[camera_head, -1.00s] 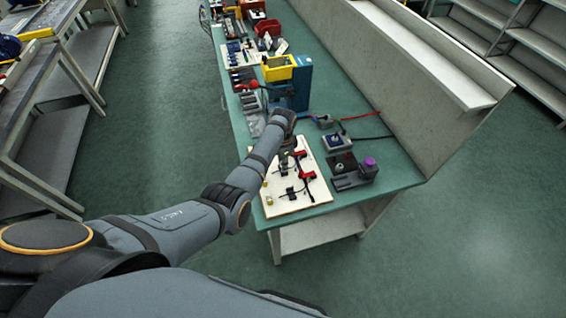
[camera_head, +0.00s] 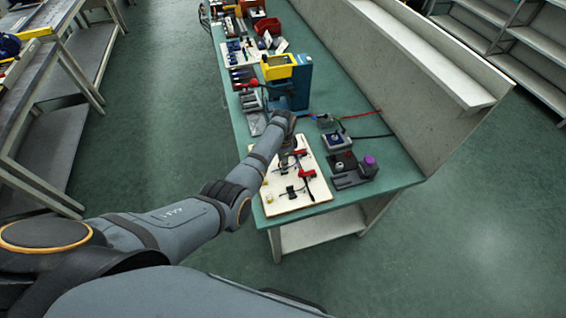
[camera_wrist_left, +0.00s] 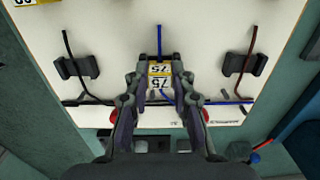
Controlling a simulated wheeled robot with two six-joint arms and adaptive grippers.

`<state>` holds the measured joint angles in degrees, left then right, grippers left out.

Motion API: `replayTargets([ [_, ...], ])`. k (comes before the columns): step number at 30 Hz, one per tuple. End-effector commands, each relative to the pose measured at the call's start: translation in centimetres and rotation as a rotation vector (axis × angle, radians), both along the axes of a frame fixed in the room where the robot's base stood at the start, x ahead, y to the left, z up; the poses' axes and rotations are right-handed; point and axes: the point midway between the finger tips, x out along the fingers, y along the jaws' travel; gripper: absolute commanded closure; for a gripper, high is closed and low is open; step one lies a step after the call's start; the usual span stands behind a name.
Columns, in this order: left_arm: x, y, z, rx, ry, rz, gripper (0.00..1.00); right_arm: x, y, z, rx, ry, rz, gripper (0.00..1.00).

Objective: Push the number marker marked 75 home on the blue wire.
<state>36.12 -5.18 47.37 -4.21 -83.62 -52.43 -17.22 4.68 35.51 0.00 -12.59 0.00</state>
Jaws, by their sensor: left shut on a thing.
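The number marker marked 75 (camera_wrist_left: 159,80), a white and yellow piece, sits between the fingertips of my left gripper (camera_wrist_left: 158,75) in the left wrist view. The left gripper is shut on it. The blue wire (camera_wrist_left: 159,40) runs from above straight down to the marker's upper edge. The fingers and marker hide the wire's middle part, so I cannot tell how far the marker is seated. In the head view my left gripper (camera_head: 287,153) is over the pale board (camera_head: 292,207), mostly hidden by my wrist. My right gripper is not in view.
Black clips stand left (camera_wrist_left: 77,67) and right (camera_wrist_left: 245,64) of the gripper, with a black wire and a dark red wire. Another numbered marker lies at the top left. A grey fixture with a purple top (camera_head: 368,165) stands right of the board.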

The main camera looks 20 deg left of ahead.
Motion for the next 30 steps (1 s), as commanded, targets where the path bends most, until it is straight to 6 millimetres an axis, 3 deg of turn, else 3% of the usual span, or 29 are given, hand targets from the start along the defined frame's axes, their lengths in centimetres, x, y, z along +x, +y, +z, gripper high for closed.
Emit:
replayTargets([
  [26, -0.10, 0.00, -0.41, 0.000, 0.002, 0.000, 0.93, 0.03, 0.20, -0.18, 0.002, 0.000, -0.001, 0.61],
  [27, -0.11, 0.01, -0.42, 0.001, 0.003, 0.000, 0.73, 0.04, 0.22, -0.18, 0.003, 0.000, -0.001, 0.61],
  [30, -0.14, 0.00, -0.46, 0.000, 0.004, 0.000, 0.59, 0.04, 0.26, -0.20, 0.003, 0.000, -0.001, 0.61],
])
